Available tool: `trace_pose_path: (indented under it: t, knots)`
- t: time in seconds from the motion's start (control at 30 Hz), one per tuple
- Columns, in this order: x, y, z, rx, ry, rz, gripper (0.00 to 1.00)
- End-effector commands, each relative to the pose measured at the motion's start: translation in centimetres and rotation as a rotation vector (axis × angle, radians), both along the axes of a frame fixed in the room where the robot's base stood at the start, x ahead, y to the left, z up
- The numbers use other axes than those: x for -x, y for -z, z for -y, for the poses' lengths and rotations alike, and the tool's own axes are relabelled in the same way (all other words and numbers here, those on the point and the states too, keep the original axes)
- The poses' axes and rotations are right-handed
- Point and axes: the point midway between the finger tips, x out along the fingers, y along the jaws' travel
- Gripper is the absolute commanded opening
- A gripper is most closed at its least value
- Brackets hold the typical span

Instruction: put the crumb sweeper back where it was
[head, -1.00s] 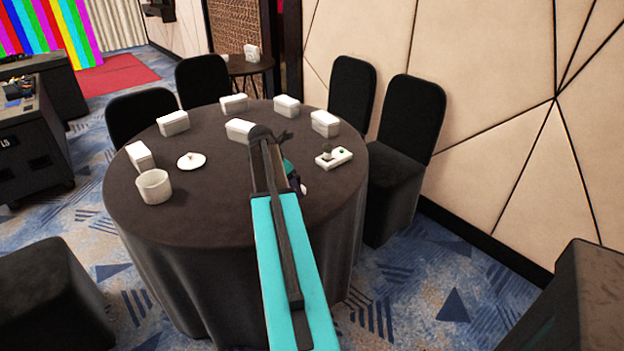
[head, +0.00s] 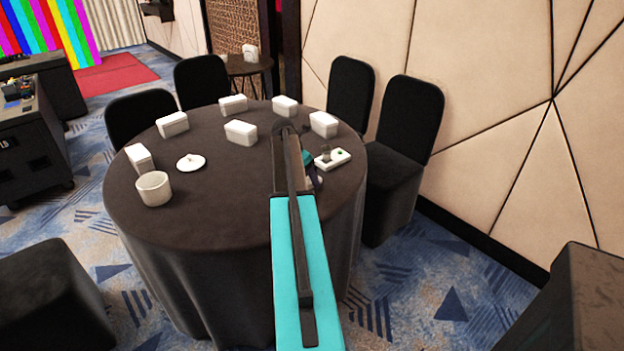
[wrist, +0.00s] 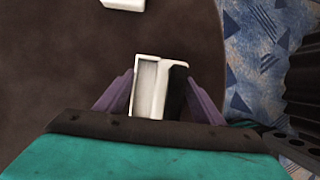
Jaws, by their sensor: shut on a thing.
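My gripper (wrist: 160,82) is shut on the crumb sweeper (wrist: 147,88), a small white piece with a dark strip along its right side. In the wrist view it sits between the two purple fingers. In the head view my gripper (head: 311,172) is over the right part of the round table (head: 220,215), and my arm mostly hides the sweeper. I cannot tell whether the sweeper touches the dark cloth.
A white block with a grey knob and green dot (head: 340,156) lies just beyond my gripper. Several white boxes (head: 241,132), a white lid (head: 190,162) and a white pot (head: 153,189) stand on the table. Black chairs (head: 404,120) surround it. The table's front is clear.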

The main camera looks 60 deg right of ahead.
Motion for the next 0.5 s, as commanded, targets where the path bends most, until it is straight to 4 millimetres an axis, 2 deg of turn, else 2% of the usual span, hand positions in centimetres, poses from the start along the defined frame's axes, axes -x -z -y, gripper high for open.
trace_pose_path:
  t: [0.23,0.5]
  knots:
    - [-0.1,-0.1,0.4,0.001,0.0,0.0,0.31]
    - [0.1,0.5,2.8,-0.001,-0.001,-0.001,0.31]
